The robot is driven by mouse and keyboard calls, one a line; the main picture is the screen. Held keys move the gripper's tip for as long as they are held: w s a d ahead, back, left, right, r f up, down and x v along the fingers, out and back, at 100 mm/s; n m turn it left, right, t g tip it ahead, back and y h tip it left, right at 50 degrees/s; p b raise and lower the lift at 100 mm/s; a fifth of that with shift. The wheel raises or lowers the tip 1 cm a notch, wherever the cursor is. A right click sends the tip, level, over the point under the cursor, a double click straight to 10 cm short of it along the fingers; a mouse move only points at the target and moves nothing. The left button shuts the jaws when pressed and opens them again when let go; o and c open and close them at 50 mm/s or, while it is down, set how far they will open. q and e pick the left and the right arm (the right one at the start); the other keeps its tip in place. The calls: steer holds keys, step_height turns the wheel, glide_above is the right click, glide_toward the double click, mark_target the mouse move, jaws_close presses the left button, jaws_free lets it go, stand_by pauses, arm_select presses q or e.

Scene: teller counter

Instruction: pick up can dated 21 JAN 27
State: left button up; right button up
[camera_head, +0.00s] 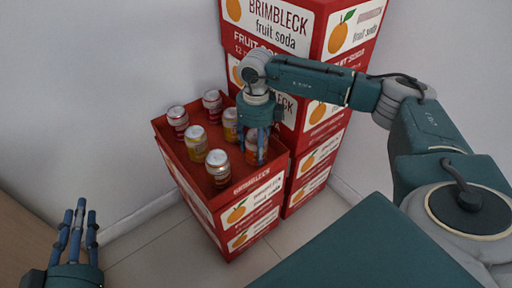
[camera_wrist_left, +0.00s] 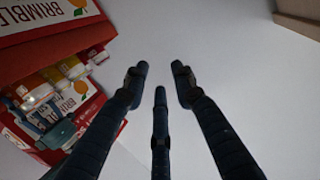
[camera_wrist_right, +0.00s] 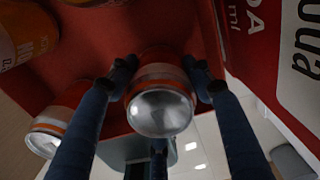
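An open red box (camera_head: 195,190) holds several upright soda cans with silver tops. Two red-labelled cans (camera_head: 178,121) (camera_head: 213,105) stand at the back, yellow cans (camera_head: 197,146) (camera_head: 230,122) in the middle, and an orange-and-dark can (camera_head: 218,172) in front. My right gripper (camera_head: 259,158) reaches down at the box's right side, around an orange-red can (camera_wrist_right: 160,108). Its fingers lie close along both sides of that can; whether they press on it is unclear. No date is readable on any can. My left gripper (camera_head: 76,215) is empty, fingers extended and apart (camera_wrist_left: 160,75).
Stacked red-and-white Brimbleck fruit soda cartons (camera_head: 325,130) stand right behind the open box, close to my right arm. A pale wall (camera_head: 110,60) is behind. Clear tiled floor (camera_head: 155,240) lies before the box; a brown surface (camera_head: 25,230) is at far left.

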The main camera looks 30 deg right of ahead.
steer(key=c, duration=0.3)
steer(key=shift+r, duration=0.2)
